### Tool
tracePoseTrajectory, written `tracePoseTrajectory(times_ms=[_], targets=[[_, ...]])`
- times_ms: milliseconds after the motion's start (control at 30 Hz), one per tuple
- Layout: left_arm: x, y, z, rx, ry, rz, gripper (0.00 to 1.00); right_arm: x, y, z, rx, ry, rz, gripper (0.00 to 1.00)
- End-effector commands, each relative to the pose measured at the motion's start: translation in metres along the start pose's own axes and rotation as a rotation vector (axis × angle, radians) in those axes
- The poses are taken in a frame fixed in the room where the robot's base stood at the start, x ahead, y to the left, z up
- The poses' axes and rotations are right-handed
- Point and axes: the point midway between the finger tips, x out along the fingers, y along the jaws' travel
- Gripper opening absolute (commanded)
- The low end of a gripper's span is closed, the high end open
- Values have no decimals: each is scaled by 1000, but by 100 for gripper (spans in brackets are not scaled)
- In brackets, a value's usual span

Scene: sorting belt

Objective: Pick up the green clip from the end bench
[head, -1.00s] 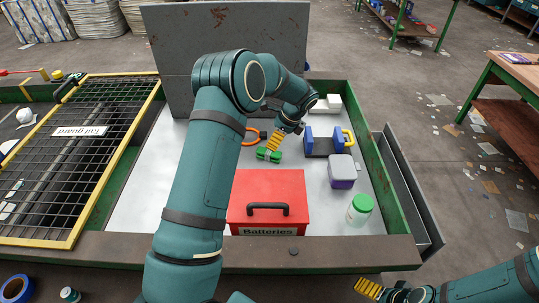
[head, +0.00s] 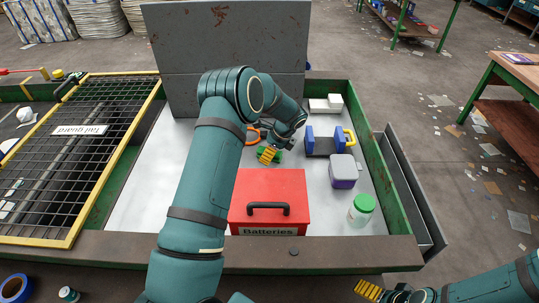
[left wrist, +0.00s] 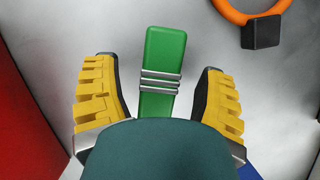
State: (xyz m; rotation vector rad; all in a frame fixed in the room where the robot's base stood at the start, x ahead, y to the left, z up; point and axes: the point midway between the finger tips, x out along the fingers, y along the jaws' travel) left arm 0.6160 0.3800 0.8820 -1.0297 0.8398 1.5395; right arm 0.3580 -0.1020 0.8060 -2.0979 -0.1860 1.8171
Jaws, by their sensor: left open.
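The green clip (head: 276,156) lies on the pale bench top just behind the red box, largely hidden in the head view by my left gripper (head: 267,157). In the left wrist view the clip (left wrist: 163,60) is a long green bar with silver bands around it. It sits between the two yellow fingers, with a gap on each side. My left gripper is open and holds nothing. My right gripper (head: 368,290) is at the bottom right, away from the bench; its jaw state is unclear.
A red box labelled Batteries (head: 240,208) stands in front of the clip. An orange ring (head: 252,137) lies close behind it. To the right are a blue-ended item (head: 320,146), a grey-and-purple block (head: 343,172) and a green-lidded jar (head: 361,209). A grey panel (head: 235,50) rises behind.

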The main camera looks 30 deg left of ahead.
Motion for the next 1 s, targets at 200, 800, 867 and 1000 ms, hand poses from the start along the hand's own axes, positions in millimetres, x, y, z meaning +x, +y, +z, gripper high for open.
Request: tracePoseTrajectory(times_ms=[200,800,867,1000], targets=[[0,0,0,0,0,0,8,0,0,0,0,0,0,95],[-25,-1,11,-1,-1,-3,7,-3,-1,-1,1,3,0,95],[-36,-1,16,-3,0,-3,7,-4,-2,-2,1,4,0,95],[-62,-1,26,-1,-1,-3,7,-6,-2,-3,2,7,1,95]])
